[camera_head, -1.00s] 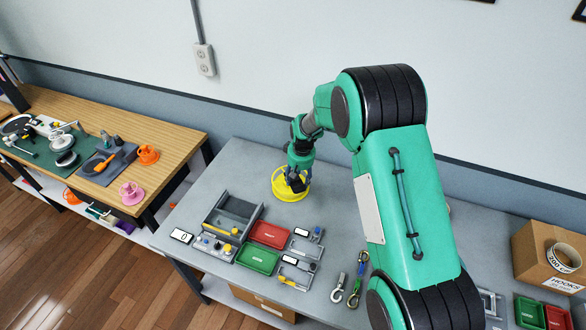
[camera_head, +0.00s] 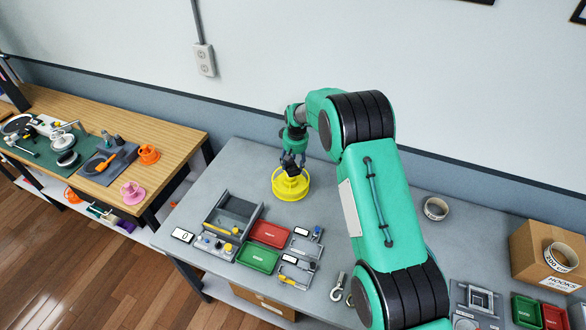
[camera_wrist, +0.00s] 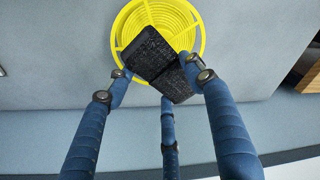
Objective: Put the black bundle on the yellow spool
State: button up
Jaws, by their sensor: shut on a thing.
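The yellow spool (camera_head: 291,186) stands on the grey table near its back left; it also shows in the wrist view (camera_wrist: 203,42). My gripper (camera_head: 290,170) is over the spool. In the wrist view its fingers (camera_wrist: 160,78) are shut on the black bundle (camera_wrist: 148,52), a dark textured piece with a second black part (camera_wrist: 175,84) beside it. The bundle covers part of the spool's ringed face. Whether it touches the spool or hangs just above it, I cannot tell.
A grey tray (camera_head: 216,252), a red bin (camera_head: 270,233) and a green bin (camera_head: 257,258) stand in front of the spool. A tape roll (camera_head: 436,209) and a cardboard box (camera_head: 530,245) are at right. The wall is close behind. Table left of the spool is clear.

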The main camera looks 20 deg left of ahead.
aim_at(293, 164)
jog(key=shift+f, duration=0.1)
jog(key=shift+f+p, duration=0.4)
jog(key=shift+f, duration=1.25)
jog(key=shift+f, duration=0.1)
jog(key=o, duration=1.2)
jog(key=shift+s+d+r+b, duration=0.2)
jog(key=shift+r+b, duration=0.1)
jog(key=shift+r, duration=1.7)
jog(key=shift+s+d+r+b, duration=0.25)
jog(key=shift+r, duration=1.8)
jog(key=shift+s+d+r+b, duration=0.2)
jog(key=shift+r+b, duration=0.1)
jog(key=shift+r, duration=1.7)
